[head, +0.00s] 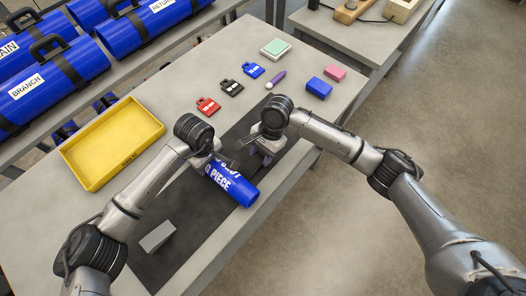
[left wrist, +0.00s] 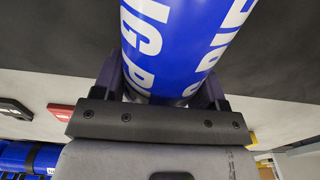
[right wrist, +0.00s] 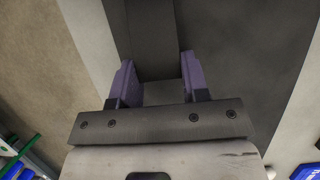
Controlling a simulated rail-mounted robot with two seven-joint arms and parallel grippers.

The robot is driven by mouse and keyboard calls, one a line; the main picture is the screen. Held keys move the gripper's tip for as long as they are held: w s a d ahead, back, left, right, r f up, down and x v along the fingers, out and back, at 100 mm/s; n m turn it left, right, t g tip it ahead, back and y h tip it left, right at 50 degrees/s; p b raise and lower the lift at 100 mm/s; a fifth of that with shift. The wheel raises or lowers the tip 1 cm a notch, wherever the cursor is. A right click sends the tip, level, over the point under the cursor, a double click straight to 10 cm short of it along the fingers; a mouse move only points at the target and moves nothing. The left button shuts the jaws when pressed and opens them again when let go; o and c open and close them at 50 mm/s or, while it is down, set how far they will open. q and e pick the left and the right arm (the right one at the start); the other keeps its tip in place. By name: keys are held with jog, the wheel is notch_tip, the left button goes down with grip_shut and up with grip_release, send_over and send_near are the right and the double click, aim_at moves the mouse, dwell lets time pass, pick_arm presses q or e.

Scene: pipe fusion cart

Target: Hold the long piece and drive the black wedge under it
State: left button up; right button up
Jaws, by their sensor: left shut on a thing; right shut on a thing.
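The blue long piece (head: 238,188), a cylinder with white lettering, lies on the dark mat near the table's front edge. My left gripper (head: 217,162) is shut on its far end; the left wrist view shows the blue cylinder (left wrist: 168,45) between the fingers (left wrist: 160,88). My right gripper (head: 262,157) is low over the mat, to the right of the long piece's far end. In the right wrist view its purple fingers (right wrist: 160,80) are around a dark block (right wrist: 152,40), apparently the black wedge. In the head view that block is largely hidden by the gripper.
A grey block (head: 158,236) lies on the mat (head: 185,225) at the lower left. A yellow tray (head: 112,142) stands at the left. Red (head: 208,106), black (head: 232,87) and blue (head: 253,70) tags, a purple tool (head: 276,79) and small blocks lie farther back.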

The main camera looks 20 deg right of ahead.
jog(key=shift+s+a, duration=0.4)
jog(key=shift+a, duration=0.45)
jog(key=o, duration=1.3)
jog(key=shift+d, duration=0.1)
jog(key=v, duration=1.2)
pick_arm(q)
jog(key=o, duration=1.2)
